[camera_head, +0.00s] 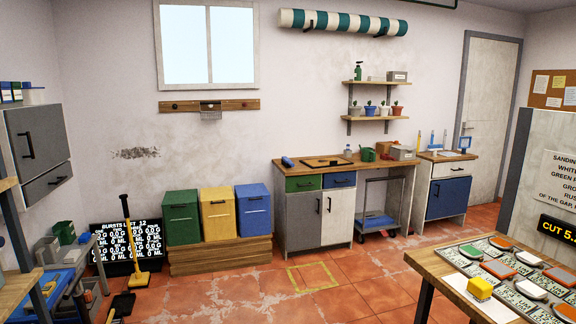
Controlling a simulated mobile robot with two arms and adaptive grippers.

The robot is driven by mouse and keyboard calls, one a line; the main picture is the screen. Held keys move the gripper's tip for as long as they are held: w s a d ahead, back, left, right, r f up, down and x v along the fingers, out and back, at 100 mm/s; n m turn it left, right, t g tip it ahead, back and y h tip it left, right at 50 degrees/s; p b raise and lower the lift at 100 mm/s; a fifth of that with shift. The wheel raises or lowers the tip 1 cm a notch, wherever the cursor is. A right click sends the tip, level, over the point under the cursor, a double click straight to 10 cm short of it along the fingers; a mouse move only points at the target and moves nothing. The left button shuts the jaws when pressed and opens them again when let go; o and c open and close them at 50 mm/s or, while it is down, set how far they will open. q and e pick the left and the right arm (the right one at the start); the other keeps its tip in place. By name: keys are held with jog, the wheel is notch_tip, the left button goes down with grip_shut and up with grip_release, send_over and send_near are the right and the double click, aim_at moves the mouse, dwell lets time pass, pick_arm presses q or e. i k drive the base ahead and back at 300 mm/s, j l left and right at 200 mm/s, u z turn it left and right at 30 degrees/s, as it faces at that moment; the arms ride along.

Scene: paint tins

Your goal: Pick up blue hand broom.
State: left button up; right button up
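I cannot pick out a hand broom with certainty. A small blue object (287,161) lies at the left end of the wooden worktop against the back wall; it is too small to tell whether it is the blue hand broom. Blue items (52,282) also sit on a low bench at the lower left, and their shapes are unclear. Neither of my grippers is in view.
A yellow-based long-handled tool (138,279) stands at the left, near a black dustpan-like item (122,305). Green (181,217), yellow (218,213) and blue (253,211) bins stand on a wooden platform (220,255). A sample-covered table (425,262) fills the lower right. Tiled floor between is open.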

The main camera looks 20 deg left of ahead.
aim_at(288, 163)
jog(key=i+l, duration=0.1)
jog(key=i, duration=0.6)
jog(key=i+j+u, duration=0.2)
jog(key=i+u, duration=0.2)
jog(key=i, duration=0.3)
jog(key=i+u, duration=0.4)
jog(key=i, duration=0.3)
jog(key=i+l+u, duration=0.25)
jog(key=i+u, duration=0.15)
jog(key=i, duration=0.3)
jog(key=i+z, duration=0.3)
jog(key=i, duration=0.25)
jog(key=i+z, duration=0.25)
jog(key=i, duration=0.3)
jog(key=i+j+z, duration=0.3)
jog(key=i, duration=0.25)
jog(key=i+l, duration=0.05)
jog(key=l, duration=0.05)
